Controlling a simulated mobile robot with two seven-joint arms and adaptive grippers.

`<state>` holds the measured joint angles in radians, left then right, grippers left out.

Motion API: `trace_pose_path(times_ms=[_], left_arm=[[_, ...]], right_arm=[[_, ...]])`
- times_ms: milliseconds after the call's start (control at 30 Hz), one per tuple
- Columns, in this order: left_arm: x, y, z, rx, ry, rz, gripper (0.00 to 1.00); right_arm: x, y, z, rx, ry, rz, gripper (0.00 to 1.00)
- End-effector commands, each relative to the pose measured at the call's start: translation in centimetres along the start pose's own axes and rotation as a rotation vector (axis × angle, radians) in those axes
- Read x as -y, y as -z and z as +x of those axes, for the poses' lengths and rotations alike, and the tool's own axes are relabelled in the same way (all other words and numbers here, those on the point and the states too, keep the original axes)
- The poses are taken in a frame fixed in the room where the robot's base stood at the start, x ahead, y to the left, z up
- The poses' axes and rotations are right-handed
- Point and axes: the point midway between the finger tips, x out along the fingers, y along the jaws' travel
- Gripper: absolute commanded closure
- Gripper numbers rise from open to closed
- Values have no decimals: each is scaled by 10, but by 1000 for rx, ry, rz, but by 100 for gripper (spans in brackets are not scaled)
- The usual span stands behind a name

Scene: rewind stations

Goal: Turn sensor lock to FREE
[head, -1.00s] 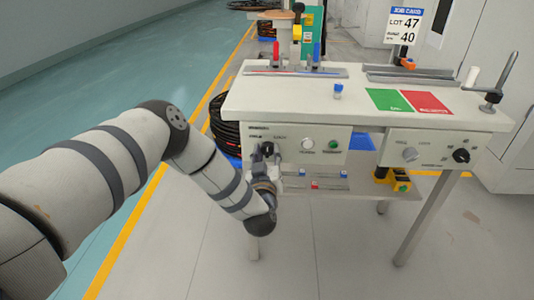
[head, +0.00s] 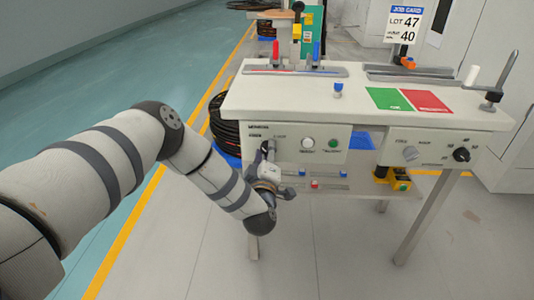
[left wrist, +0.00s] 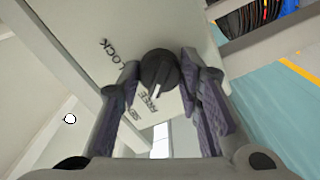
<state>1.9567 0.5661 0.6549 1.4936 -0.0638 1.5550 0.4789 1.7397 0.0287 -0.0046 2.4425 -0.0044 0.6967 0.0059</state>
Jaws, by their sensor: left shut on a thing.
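The sensor lock is a black round knob (left wrist: 158,68) on a pale panel in the left wrist view. Its white pointer mark is at the knob's lower edge in that picture, close to the word FREE; the word LOCK is up and left of the knob. My left gripper (left wrist: 161,64) has one finger on each side of the knob and is shut on it. In the head view my left gripper (head: 268,152) is at the left end of the bench's front panel (head: 345,138) and largely covers the knob. My right gripper is not in view.
White and green buttons (head: 333,144) sit right of the knob on the same panel. A lower shelf (head: 350,183) with small red and blue parts is below. Another panel with a black knob (head: 461,154) is at right. Black cable coils (head: 226,125) stand left of the bench.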

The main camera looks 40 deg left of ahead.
Motion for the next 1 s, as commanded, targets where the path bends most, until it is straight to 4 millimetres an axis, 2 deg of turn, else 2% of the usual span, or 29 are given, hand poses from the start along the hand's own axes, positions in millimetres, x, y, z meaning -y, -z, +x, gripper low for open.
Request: trace_pose_path(times_ms=[700,733,800,1000], left_arm=[[0,0,0,1,-1,-63,96],[0,0,0,1,-1,-63,61],[0,0,0,1,0,-62,48],[0,0,0,1,0,-61,48]], right_arm=[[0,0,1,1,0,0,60],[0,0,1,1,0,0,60],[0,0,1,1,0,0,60],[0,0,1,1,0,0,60]])
